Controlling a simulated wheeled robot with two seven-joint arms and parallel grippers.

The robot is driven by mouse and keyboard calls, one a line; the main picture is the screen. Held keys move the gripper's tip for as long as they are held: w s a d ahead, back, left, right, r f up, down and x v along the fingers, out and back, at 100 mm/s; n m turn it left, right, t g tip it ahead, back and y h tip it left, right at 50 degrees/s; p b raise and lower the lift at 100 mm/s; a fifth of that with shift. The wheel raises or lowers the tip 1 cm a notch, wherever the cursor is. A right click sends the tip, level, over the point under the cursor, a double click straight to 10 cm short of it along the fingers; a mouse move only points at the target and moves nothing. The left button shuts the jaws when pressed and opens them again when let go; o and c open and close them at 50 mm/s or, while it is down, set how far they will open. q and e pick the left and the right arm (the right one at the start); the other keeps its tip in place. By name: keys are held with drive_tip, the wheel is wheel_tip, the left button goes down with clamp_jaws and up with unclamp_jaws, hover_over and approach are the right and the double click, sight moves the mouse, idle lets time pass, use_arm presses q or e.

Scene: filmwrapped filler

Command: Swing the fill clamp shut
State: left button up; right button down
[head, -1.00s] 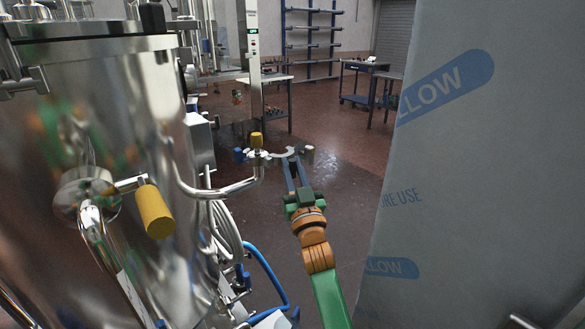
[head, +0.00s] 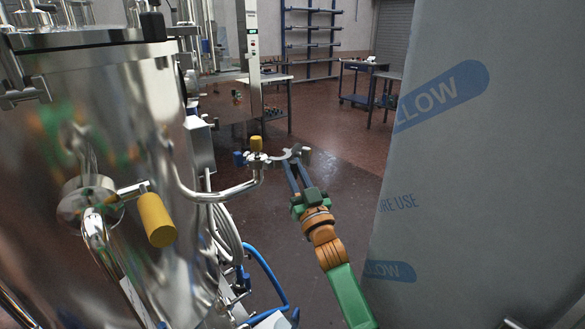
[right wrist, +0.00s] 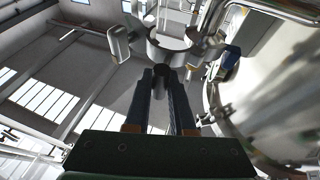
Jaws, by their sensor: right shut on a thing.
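The fill clamp (head: 284,154) is a small bright metal half ring, open, beside the upturned end of the bent steel fill pipe (head: 235,190). In the right wrist view the clamp (right wrist: 168,48) shows as a curved jaw just beyond my fingertips. My right gripper (head: 295,163) reaches up from below, its dark narrow fingers shut on the free half of the clamp. In the right wrist view the gripper (right wrist: 161,78) has a dark piece between its tips; the exact contact is hard to see. My left gripper is not in view.
A large steel tank (head: 90,130) with a yellow-handled valve (head: 156,220) fills the left. A grey wrapped stack (head: 480,200) stands close on the right of my arm. Blue hose (head: 268,275) lies below the pipe. The floor behind the clamp is clear.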

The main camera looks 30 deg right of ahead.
drive_tip(key=c, duration=0.8)
unclamp_jaws()
drive_tip(key=shift+o, duration=0.2)
